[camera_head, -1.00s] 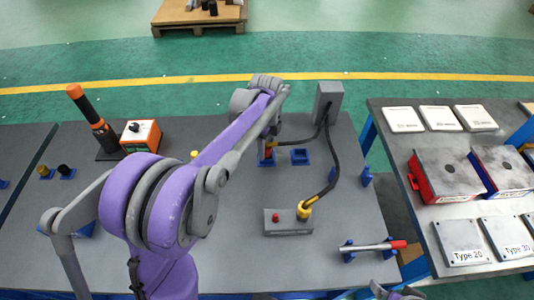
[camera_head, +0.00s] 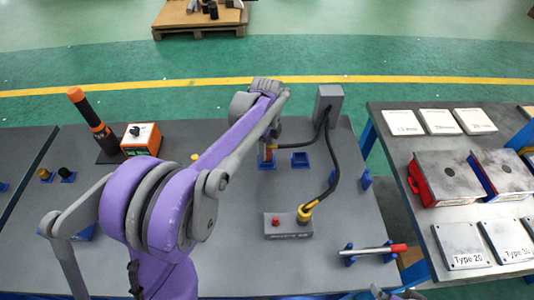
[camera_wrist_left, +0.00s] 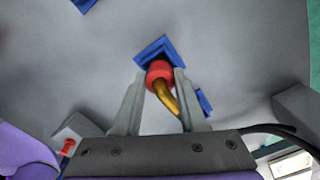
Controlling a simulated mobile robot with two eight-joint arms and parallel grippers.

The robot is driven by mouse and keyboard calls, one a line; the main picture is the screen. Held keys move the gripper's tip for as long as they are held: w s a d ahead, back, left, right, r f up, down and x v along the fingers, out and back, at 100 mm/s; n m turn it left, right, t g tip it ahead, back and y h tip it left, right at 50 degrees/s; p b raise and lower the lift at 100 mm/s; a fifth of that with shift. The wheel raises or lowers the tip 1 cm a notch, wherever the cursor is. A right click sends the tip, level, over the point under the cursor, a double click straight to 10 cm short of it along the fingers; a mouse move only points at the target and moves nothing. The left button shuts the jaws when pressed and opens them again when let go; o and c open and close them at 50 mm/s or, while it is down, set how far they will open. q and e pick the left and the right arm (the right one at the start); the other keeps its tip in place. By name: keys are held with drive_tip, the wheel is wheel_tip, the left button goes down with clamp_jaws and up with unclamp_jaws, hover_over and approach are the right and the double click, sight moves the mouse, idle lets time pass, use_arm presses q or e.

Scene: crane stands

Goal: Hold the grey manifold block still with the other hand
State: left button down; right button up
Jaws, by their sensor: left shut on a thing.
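The grey manifold block (camera_head: 288,226) lies on the workbench, with a red plug on its left end and a yellow-ended black hose at its right end. In the left wrist view part of it shows at the lower left (camera_wrist_left: 82,130). My left gripper (camera_head: 268,152) is away from the block, farther back. In the wrist view the left gripper (camera_wrist_left: 163,92) is shut on a red connector (camera_wrist_left: 158,74) with a yellow hose end, at a blue holder (camera_wrist_left: 152,50). Only a bit of my right gripper (camera_head: 395,294) shows at the bottom edge; its jaws are hidden.
A grey hose box (camera_head: 329,102) stands at the back. An empty blue holder (camera_head: 300,160) is beside the left gripper. A red-tipped tool (camera_head: 372,250) rests on blue supports right of the block. The bench (camera_head: 225,245) is clear left of the block.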

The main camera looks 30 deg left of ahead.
use_arm(q)
drive_tip(key=shift+r+p, duration=1.45)
drive_tip(key=shift+r, duration=0.9)
